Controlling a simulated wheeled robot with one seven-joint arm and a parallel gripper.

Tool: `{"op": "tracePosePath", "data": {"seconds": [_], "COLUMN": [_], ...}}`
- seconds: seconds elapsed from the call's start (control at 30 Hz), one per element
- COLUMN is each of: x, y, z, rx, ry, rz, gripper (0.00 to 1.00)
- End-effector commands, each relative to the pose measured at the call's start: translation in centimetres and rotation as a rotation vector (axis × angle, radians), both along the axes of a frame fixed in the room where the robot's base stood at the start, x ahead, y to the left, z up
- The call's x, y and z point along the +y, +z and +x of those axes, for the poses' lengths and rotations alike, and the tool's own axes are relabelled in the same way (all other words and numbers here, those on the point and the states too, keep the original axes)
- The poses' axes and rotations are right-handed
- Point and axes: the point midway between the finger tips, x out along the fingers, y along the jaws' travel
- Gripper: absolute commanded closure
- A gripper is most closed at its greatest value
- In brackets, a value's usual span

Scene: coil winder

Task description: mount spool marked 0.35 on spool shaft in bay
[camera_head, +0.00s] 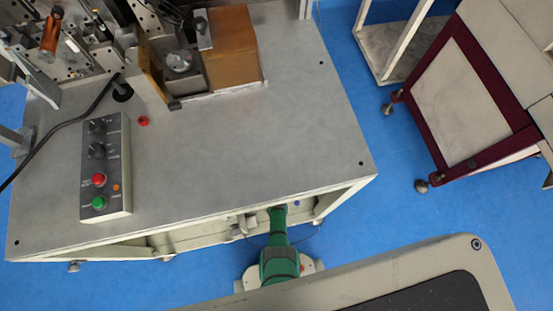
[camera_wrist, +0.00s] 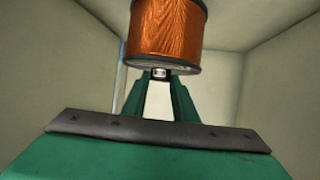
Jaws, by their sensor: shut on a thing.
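A spool (camera_wrist: 167,28) wound with copper wire, with dark rims, fills the top middle of the wrist view. The green fingers of my gripper (camera_wrist: 160,80) converge at its near end and are shut on it. A small pale-and-dark detail shows between the fingertips; I cannot read any 0.35 mark. Pale walls of the bay (camera_wrist: 270,65) surround the spool and gripper. In the head view my green gripper (camera_head: 278,212) reaches under the front edge of the machine's table top, with its tips and the spool hidden. I cannot see the spool shaft in either view.
The grey table top (camera_head: 250,130) overhangs the bay. A control box (camera_head: 106,165) with knobs and buttons stands on its left, winding parts and a brown block (camera_head: 232,45) at the back. A dark-red-framed cart (camera_head: 470,90) stands right on open blue floor (camera_head: 345,75).

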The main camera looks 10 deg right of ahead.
Motion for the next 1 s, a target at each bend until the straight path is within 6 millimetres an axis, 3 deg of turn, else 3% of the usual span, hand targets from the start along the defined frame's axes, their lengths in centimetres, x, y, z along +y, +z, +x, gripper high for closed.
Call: {"op": "tracePosePath", "data": {"seconds": [0.77,0.8,0.87,0.9,1.0], "x": [-0.1,-0.1,-0.1,0.0,0.0], "y": [-1.0,-1.0,-1.0,-1.1,-1.1], "z": [0.3,0.3,0.3,0.3,0.2], "rx": [-0.009,-0.009,-0.008,-0.007,-0.006], "ry": [-0.001,-0.001,-0.001,0.0,0.001], "rz": [0.001,0.0,0.0,0.001,0.001], "gripper": [1.0,0.72,0.58,0.52,0.52]}}
